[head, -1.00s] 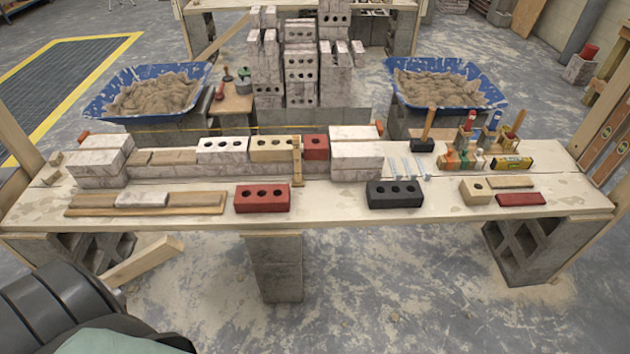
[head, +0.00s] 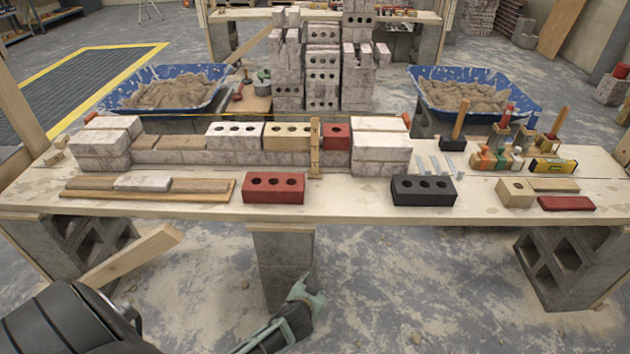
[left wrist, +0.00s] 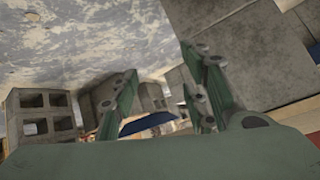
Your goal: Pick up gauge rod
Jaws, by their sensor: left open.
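The gauge rod (head: 315,148) looks like a narrow wooden strip with marks. It stands upright against the front of the brick row on the bench, between a cream brick (head: 287,136) and a red brick (head: 337,136). My left gripper (head: 308,287) is in front of the bench and below its top, well short of the rod. In the left wrist view its fingers (left wrist: 160,95) are spread, with nothing between them. The rod cannot be made out in that view. My right gripper is not in view.
The bench top (head: 345,197) is bare in front of the rod. A red holed brick (head: 273,190) lies left of that space and a black holed brick (head: 423,191) right of it. A concrete block support (head: 285,262) stands under the bench, close behind my left gripper.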

